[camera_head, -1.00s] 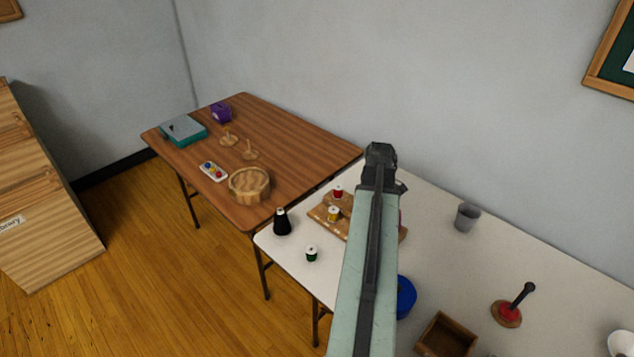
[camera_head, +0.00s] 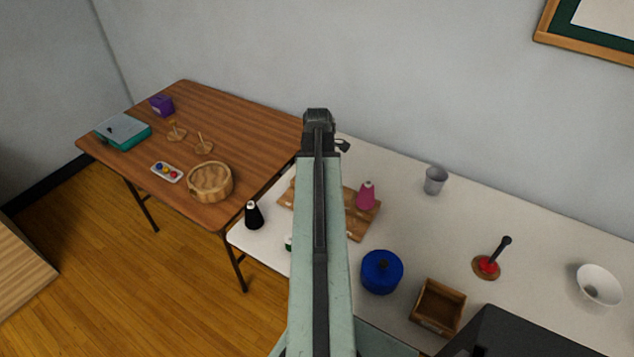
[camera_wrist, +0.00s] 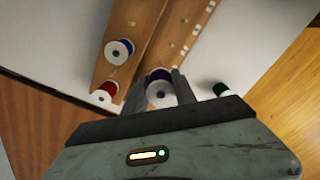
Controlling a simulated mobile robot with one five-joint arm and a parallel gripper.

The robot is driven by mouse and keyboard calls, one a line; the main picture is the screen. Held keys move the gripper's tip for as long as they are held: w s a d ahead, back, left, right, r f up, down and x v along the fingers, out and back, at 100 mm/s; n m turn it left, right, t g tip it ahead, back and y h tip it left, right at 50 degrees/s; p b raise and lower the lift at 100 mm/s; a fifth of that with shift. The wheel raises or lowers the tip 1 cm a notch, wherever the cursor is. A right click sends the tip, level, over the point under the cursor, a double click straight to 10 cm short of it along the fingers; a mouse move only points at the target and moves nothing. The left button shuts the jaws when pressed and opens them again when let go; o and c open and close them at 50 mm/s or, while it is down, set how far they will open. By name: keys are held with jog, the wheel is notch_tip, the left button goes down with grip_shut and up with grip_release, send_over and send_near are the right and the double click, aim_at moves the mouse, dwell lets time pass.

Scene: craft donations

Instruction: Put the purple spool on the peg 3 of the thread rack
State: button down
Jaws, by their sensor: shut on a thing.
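In the wrist view my gripper (camera_wrist: 159,80) is shut on the purple spool (camera_wrist: 160,75), whose white end faces the camera. The wooden thread rack (camera_wrist: 180,40) lies below and beyond it, with a row of small pale marks along one board. A blue spool (camera_wrist: 122,47) and a red spool (camera_wrist: 103,91) sit at the rack's left part. I cannot tell which peg is peg 3, or the spool's height above the rack. In the head view my arm hides the gripper, the purple spool and the middle of the rack (camera_head: 358,230).
A green spool (camera_wrist: 222,89) stands on the white table beside the rack. A blue pot (camera_head: 382,272), wooden box (camera_head: 438,307) and grey cup (camera_head: 434,181) are right.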

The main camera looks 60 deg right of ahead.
jog(key=shift+f+b, duration=2.15)
jog(key=shift+f, duration=0.1)
jog(key=shift+f+b, duration=1.75)
jog(key=shift+b, duration=0.1)
jog(key=c, duration=0.9)
grip_release()
jog(key=shift+r, duration=0.1)
notch_tip(320, 180, up, 8)
jog(key=p, duration=0.7)
jog(key=shift+f+p, duration=0.2)
jog(key=shift+p, duration=0.2)
